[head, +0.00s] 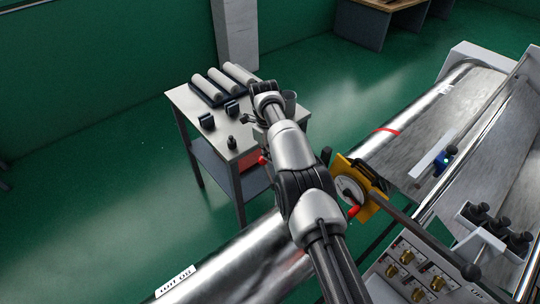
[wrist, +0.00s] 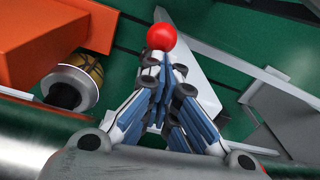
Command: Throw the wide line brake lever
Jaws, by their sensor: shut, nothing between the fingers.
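In the wrist view my gripper (wrist: 161,68) is shut and empty, its blue-padded fingers drawn together. Just past the fingertips is a round red knob (wrist: 161,37); I cannot tell whether they touch it. A pale tapered plate (wrist: 188,75) lies behind the fingers. A small red knob (head: 263,160) shows left of the arm. Another red-ended handle (head: 353,211) is right of it, by a yellow plate with a dial (head: 349,189). No label shows which is the wide line brake lever.
An orange block (wrist: 50,45) and a metal cylinder end (wrist: 68,88) lie left of my fingers. A side table (head: 178,97) with rolls stands behind the arm.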

